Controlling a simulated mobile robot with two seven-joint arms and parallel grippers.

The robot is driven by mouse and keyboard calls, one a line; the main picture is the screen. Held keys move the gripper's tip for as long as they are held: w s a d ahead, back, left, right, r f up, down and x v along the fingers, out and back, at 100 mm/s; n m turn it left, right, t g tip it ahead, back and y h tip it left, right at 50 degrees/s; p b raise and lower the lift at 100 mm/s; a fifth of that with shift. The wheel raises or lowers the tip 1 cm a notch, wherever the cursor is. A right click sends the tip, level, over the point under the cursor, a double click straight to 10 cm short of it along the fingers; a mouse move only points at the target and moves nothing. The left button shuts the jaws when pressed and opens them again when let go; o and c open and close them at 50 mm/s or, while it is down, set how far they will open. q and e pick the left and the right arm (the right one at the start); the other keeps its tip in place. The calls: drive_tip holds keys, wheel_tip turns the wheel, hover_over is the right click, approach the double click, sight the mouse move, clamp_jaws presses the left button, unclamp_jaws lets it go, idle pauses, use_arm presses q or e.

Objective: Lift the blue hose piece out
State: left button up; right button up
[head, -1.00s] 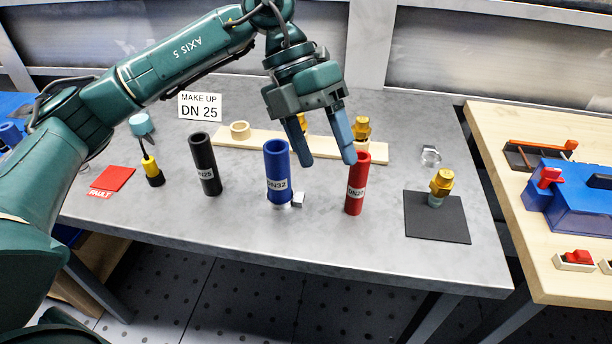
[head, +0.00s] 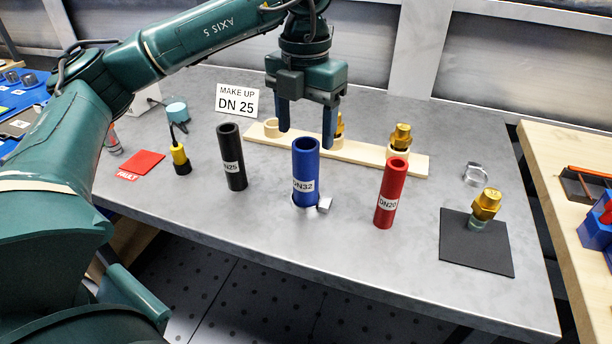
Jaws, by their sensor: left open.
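The blue hose piece (head: 305,172), labelled DN32, stands upright near the middle of the grey table. Its foot sits at a light ring or clamp with a small silver block beside it. My left gripper (head: 307,138) is open and empty, pointing down, its fingers above and seemingly behind the blue hose's top. I cannot tell the exact depth between them, and no contact is clear. My right gripper is not in view.
A black hose (head: 231,158) stands to the left and a red DN20 hose (head: 391,193) to the right. Behind is a wooden strip (head: 365,153) with brass fittings. A black mat (head: 476,243) bears another brass fitting. A red FAULT card (head: 140,163) lies at left.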

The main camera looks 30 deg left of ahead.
sight(306, 152)
use_arm(q)
drive_tip(key=f, duration=0.5)
drive_tip(key=shift+s+d+f, duration=0.15)
drive_tip(key=shift+s+d, duration=0.05)
drive_tip(key=shift+d, duration=0.05)
drive_tip(key=c, duration=1.1)
drive_tip(key=shift+c, duration=0.2)
wheel_tip(306, 152, up, 10)
drive_tip(key=shift+r+p, duration=0.1)
drive_tip(key=shift+p, duration=0.2)
